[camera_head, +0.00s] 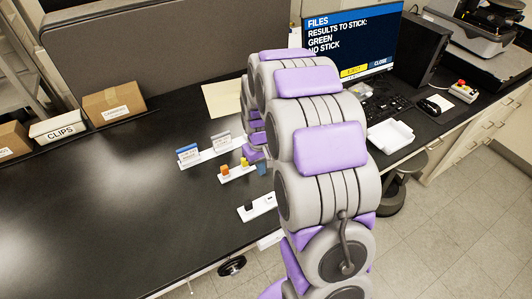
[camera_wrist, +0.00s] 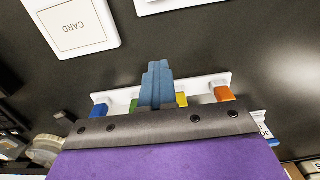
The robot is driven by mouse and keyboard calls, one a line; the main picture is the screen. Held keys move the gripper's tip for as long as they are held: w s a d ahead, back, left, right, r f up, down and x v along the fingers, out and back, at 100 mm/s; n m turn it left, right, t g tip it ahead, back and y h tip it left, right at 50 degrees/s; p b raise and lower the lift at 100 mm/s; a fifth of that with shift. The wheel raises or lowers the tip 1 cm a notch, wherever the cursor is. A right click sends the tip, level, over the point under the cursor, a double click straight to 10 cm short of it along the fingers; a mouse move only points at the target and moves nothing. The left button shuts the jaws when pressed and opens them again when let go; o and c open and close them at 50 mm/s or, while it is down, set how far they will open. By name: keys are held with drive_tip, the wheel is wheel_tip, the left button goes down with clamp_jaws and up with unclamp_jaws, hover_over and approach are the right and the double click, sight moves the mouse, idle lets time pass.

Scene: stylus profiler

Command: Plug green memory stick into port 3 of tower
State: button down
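The green memory stick (camera_wrist: 134,105) stands in a white rack (camera_wrist: 207,82) in the wrist view, between a blue stick (camera_wrist: 98,111) and a yellow stick (camera_wrist: 182,99). An orange stick (camera_wrist: 224,94) is at the right end. My gripper (camera_wrist: 157,82) shows as blue-grey fingers over the rack, between the green and yellow sticks; its opening cannot be made out. In the head view, my arm hides the green stick. The black tower (camera_head: 413,48) stands beside the monitor (camera_head: 352,43), which reads "GREEN" and "NO STICK". Port 3 cannot be made out.
Two small labelled stands (camera_head: 188,155) are left of the rack. A white base with a dark block (camera_head: 258,207) is near the bench's front edge. A keyboard (camera_head: 385,104), mouse (camera_head: 430,106) and white tray (camera_head: 390,136) lie right of my arm.

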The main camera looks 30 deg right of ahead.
drive_tip(key=s+a, duration=0.1)
drive_tip(key=s, duration=0.1)
drive_tip(key=s+a+r, duration=0.1)
drive_tip(key=s+a, duration=0.1)
drive_tip(key=shift+s+a+p, duration=0.15)
drive_tip(key=shift+s+p, duration=0.15)
drive_tip(key=shift+p, duration=0.1)
drive_tip(key=c, duration=1.9)
unclamp_jaws()
drive_tip(key=shift+a, duration=0.15)
drive_tip(key=shift+o, duration=0.9)
drive_tip(key=shift+a, duration=0.1)
drive_tip(key=o, duration=0.3)
drive_tip(key=shift+a, duration=0.1)
drive_tip(key=o, duration=0.8)
drive_tip(key=shift+d, duration=0.25)
drive_tip(key=shift+o, duration=1.2)
drive_tip(key=shift+a, duration=0.1)
drive_tip(key=shift+w, duration=0.1)
